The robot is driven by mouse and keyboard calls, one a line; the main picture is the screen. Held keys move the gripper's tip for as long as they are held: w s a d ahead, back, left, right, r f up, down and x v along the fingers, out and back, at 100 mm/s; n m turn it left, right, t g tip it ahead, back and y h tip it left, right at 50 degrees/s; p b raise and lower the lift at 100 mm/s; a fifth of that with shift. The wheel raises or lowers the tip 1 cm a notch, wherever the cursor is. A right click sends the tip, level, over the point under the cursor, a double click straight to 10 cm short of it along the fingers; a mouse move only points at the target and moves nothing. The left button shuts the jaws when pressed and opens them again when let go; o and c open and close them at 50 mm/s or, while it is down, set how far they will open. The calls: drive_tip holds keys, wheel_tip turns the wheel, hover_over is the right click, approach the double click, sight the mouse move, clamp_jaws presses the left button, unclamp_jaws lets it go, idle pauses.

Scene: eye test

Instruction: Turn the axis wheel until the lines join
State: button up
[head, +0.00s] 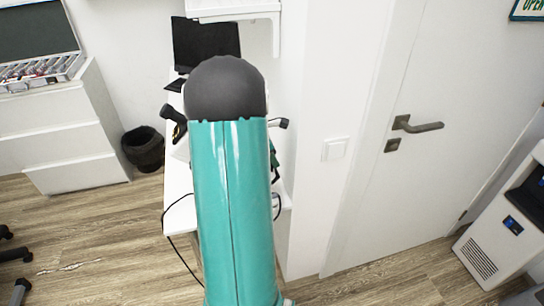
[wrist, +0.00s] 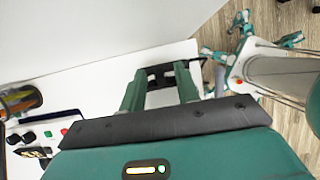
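I cannot pick out the axis wheel or the lines in either view. In the head view my arm covers the middle of the white table (head: 180,216), and only edges of dark equipment (head: 173,121) show beside it. In the wrist view my gripper (wrist: 163,75) is over the white tabletop, its two green fingers apart. A small black part shows between the fingertips; I cannot tell whether it belongs to the gripper or to something on the table.
A black monitor (head: 205,40) stands at the table's back. A rounded orange and green object (wrist: 20,101) is beside the panel. A white drawer cabinet (head: 62,140) and black bin (head: 144,148) stand left, a closed door (head: 400,190) right. Cables hang at the table's front.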

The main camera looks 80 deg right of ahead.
clamp_jaws()
drive_tip(key=shift+a, duration=0.1)
drive_tip(key=shift+s+a+f+m+t+h, duration=0.2)
drive_tip(key=shift+a+m+h, duration=0.25)
drive_tip(key=shift+m, duration=0.4)
drive_tip(key=shift+s+a+r+m+t+h, duration=0.1)
drive_tip(key=shift+s+a+m+h, duration=0.2)
drive_tip(key=shift+a+m, duration=0.4)
drive_tip(key=shift+d, duration=0.2)
unclamp_jaws()
